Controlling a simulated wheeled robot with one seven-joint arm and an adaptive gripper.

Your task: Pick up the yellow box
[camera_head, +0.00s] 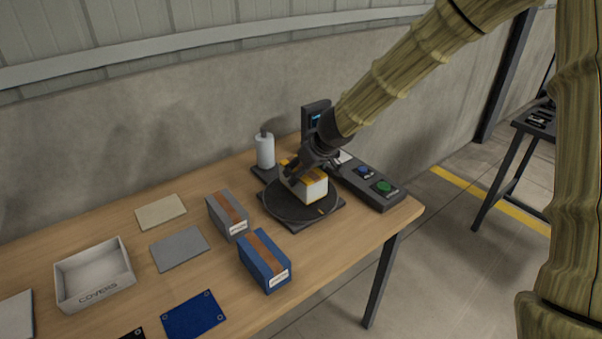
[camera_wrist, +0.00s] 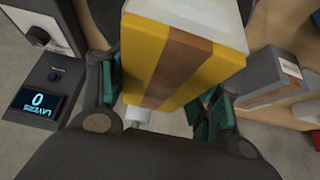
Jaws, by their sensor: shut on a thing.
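The yellow box (camera_head: 312,185) has a yellow top with a brown stripe and a white side. It is at the dark round plate (camera_head: 282,209) on the wooden table. My gripper (camera_head: 300,172) comes down from the upper right and is shut on the box. In the wrist view the yellow box (camera_wrist: 180,60) fills the middle, between the green finger pads of my gripper (camera_wrist: 163,95). I cannot tell whether the box touches the plate, since its underside is hidden.
A grey box (camera_head: 226,214) and a blue box (camera_head: 264,262) stand left of the plate. A white bottle (camera_head: 265,152) stands behind. A button panel (camera_head: 374,185) lies to the right. A white tray (camera_head: 95,275) and flat sheets (camera_head: 180,248) lie at left.

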